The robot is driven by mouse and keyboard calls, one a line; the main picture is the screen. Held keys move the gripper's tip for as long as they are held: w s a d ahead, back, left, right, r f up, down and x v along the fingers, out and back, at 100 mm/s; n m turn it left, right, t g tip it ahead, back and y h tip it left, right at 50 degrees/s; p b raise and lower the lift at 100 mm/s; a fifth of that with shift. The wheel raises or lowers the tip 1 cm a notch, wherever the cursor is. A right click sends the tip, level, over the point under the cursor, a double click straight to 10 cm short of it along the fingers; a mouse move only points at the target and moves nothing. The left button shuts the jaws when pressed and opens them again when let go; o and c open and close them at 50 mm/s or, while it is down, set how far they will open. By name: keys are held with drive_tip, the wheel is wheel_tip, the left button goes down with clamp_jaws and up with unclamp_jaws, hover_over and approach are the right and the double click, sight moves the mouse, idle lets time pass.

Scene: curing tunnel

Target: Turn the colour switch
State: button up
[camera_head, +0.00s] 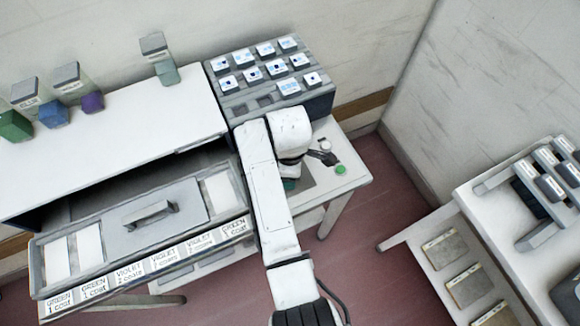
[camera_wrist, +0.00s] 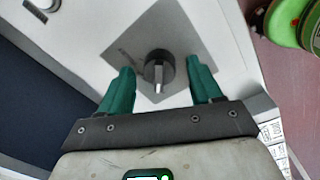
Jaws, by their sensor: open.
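The colour switch (camera_wrist: 158,72) is a round black knob with a pale pointer bar, on a grey square plate (camera_wrist: 130,48) set in a white surface, seen in the wrist view. The pointer runs nearly straight up and down in that picture. My gripper (camera_wrist: 162,78) is open, its green fingers on the left and right of the knob. A gap shows between each finger and the knob; I cannot tell the height of the fingertips over the plate. In the head view my arm hides the knob, and a bit of green finger (camera_head: 290,184) shows under the wrist.
A rack of white blocks (camera_head: 265,70) stands behind. An open drawer (camera_head: 140,235) with labelled cards is at left. Another white bench (camera_head: 490,205) is at right, with floor between.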

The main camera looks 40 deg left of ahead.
wheel_tip(320, 180, up, 11)
drive_tip(key=b, duration=0.1)
drive_tip(key=shift+s+d, duration=0.2)
drive_tip(key=shift+s, duration=0.05)
drive_tip(key=shift+f, duration=0.15)
idle(0.4)
drive_tip(key=d+f+m+b, duration=0.1)
drive_tip(key=d+f+m, duration=0.3)
drive_tip(key=d, duration=0.6)
drive_tip(key=d+f+m+b, duration=0.1)
drive_tip(key=d+f+m, duration=0.3)
drive_tip(key=d, duration=0.5)
drive_tip(key=d+f+m+b, duration=0.1)
drive_tip(key=d+f+m, duration=0.35)
drive_tip(key=d, duration=0.55)
drive_tip(key=s+d+m, duration=0.7)
drive_tip(key=s+d, duration=0.1)
drive_tip(key=d, duration=0.3)
drive_tip(key=s+d+f+m+b, duration=0.1)
drive_tip(key=s+d+m, duration=0.6)
drive_tip(key=d, duration=0.3)
drive_tip(key=shift+s+d+f+t+h, duration=0.2)
drive_tip(key=shift+s+d+t+h, duration=0.15)
drive_tip(key=shift+s, duration=0.55)
